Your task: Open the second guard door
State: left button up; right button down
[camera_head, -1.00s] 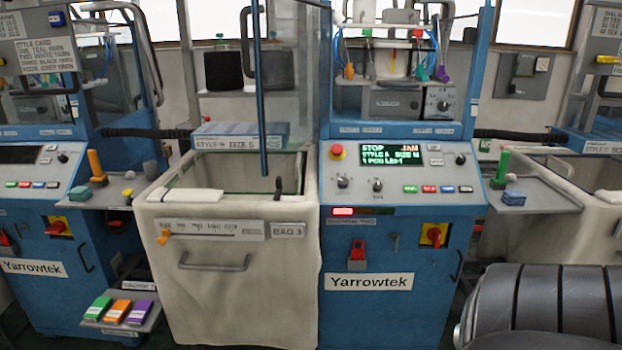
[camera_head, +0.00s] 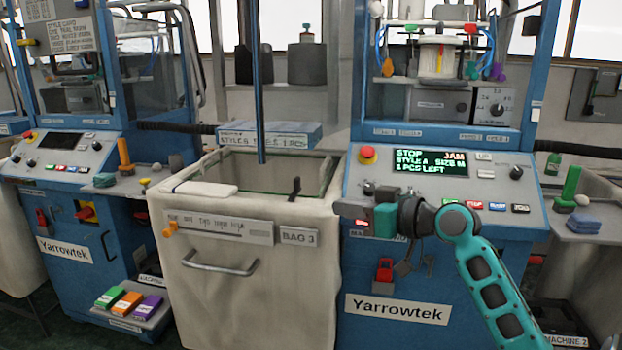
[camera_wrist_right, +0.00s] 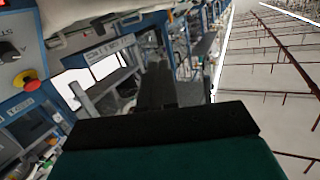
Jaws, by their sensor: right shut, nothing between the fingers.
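The machine with the STOP JAM display (camera_head: 430,163) stands right of centre in the head view. A clear guard door with a blue edge bar (camera_head: 258,85) stands out to the left of its frame, above the bag bin, and looks swung open. My right gripper (camera_head: 350,211) is shut and empty in front of the lower left of the control panel, apart from the door bar. Its dark fingers (camera_wrist_right: 157,82) also show in the right wrist view. My left gripper is not in view.
The pale bag bin (camera_head: 250,300) with a handle stands left of the machine. A red stop button (camera_head: 367,153) is on the panel, just above my right gripper. Another machine (camera_head: 90,200) with its own clear guard stands at left. A side shelf (camera_head: 590,222) is at right.

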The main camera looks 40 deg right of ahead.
notch_tip(320, 180, up, 8)
jog(key=s+n+t+y, duration=0.1)
jog(key=s+n+y, duration=0.1)
jog(key=s, duration=0.1)
jog(key=p, duration=0.1)
send_near(282, 154)
jog(key=shift+y, duration=0.3)
jog(key=x, duration=0.5)
jog(key=shift+w+f, duration=0.15)
jog(key=shift+w, duration=0.25)
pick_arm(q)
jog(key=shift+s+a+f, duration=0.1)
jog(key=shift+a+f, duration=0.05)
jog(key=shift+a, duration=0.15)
pick_arm(e)
jog(key=shift+w+a+f, duration=0.1)
jog(key=shift+w+a, duration=0.2)
jog(key=shift+w, duration=0.2)
